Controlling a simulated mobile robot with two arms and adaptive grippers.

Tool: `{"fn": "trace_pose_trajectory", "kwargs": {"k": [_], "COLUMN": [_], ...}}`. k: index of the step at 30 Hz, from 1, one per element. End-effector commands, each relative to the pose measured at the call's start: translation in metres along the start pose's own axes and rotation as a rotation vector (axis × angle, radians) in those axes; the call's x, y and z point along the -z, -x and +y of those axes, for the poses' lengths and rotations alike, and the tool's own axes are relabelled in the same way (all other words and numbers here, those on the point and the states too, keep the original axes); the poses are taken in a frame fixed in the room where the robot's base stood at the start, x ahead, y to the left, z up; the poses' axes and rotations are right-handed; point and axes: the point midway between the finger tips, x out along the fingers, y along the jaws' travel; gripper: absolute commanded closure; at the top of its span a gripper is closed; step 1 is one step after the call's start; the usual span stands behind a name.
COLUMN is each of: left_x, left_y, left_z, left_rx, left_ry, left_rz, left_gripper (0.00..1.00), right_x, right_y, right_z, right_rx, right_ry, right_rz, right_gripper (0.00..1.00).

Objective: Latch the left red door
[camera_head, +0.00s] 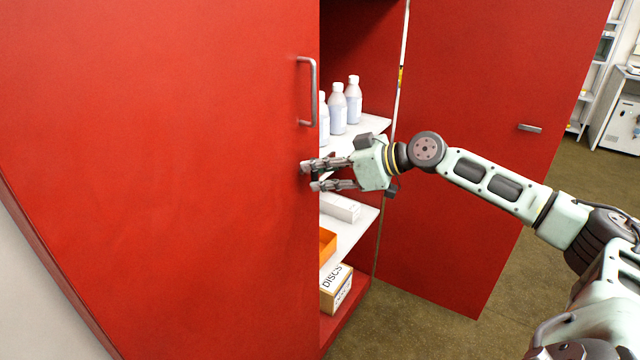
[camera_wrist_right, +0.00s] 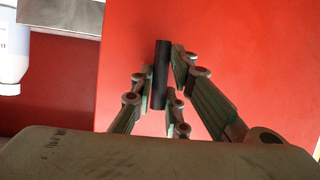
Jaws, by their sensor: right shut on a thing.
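The left red door (camera_head: 170,160) fills the left of the head view, with a metal bar handle (camera_head: 313,92) near its right edge. My right gripper (camera_head: 312,178) is at that edge, below the handle. In the right wrist view, my right gripper (camera_wrist_right: 164,95) is shut on a short dark upright bar (camera_wrist_right: 161,70) in front of a red panel (camera_wrist_right: 240,50). The bar looks like a latch lever; its head-view side is hidden behind the fingers. My left gripper is not in view.
The cabinet interior shows white bottles (camera_head: 338,108) on a shelf (camera_head: 375,128), and a DISCS box (camera_head: 336,287) lower down. The right red door (camera_head: 465,200) stands open behind my right arm, with a small handle (camera_head: 530,128). Floor (camera_head: 420,335) is clear in front.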

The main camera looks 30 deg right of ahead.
Motion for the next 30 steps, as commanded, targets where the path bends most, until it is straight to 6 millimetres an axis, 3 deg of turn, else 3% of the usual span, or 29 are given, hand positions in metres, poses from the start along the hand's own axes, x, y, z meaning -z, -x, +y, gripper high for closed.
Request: {"fn": "trace_pose_trajectory", "kwargs": {"k": [6, 20, 21, 26, 30], "left_x": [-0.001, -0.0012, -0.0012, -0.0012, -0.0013], "left_y": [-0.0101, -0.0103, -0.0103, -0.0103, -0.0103], "left_z": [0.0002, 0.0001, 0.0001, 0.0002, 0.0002], "left_rx": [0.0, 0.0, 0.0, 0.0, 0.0], "left_ry": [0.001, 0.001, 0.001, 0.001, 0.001], "left_rz": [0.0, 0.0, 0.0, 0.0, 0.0], "left_gripper": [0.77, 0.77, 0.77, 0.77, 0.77], "right_x": [-0.0019, -0.0007, -0.0007, -0.0006, -0.0004], "right_y": [-0.0007, -0.0001, -0.0001, -0.0001, -0.0001], "right_z": [0.0002, 0.0002, 0.0002, 0.0003, 0.0003], "right_rx": [0.018, 0.022, 0.022, 0.021, 0.021], "right_ry": [-0.041, -0.051, -0.051, -0.05, -0.05], "right_rz": [0.007, 0.008, 0.008, 0.009, 0.009], "right_gripper": [1.0, 1.0, 0.83, 0.69, 0.67]}}
